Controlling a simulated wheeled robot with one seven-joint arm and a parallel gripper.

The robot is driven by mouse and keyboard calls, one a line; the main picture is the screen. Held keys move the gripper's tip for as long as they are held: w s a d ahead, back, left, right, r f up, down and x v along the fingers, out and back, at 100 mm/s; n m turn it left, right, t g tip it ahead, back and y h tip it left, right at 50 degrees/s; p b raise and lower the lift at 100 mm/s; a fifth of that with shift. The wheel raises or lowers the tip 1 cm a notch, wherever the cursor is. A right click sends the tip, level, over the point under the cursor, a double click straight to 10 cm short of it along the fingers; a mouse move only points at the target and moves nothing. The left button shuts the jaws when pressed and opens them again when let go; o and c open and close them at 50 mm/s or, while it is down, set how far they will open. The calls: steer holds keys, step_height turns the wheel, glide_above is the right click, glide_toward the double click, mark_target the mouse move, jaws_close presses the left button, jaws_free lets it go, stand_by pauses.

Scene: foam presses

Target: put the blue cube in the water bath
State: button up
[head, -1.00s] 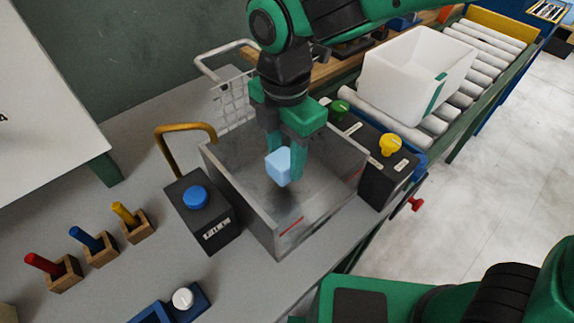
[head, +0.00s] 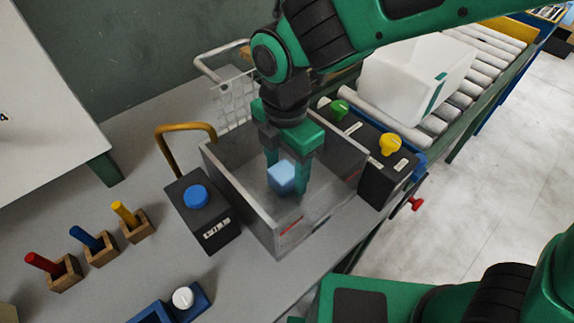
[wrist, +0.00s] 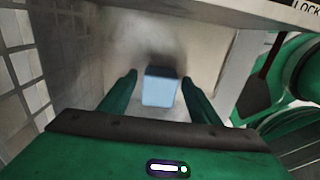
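The light blue cube (head: 282,178) is between the fingers of my gripper (head: 286,180), inside the walls of the grey open-topped water bath (head: 247,213). My gripper points down into the bath from above. The bath's floor shows below the cube; I cannot tell whether the cube touches the water or floor.
A wire basket (head: 233,102) is at the bath's back. A box with a blue button (head: 196,197) stands left of it, a dark box with green and yellow knobs (head: 390,145) right. Coloured pegs (head: 85,238) stand at left.

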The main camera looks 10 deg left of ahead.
mark_target(286, 169)
step_height(286, 169, up, 12)
steer(key=shift+r, duration=0.15)
stand_by(0.5)
stand_by(0.3)
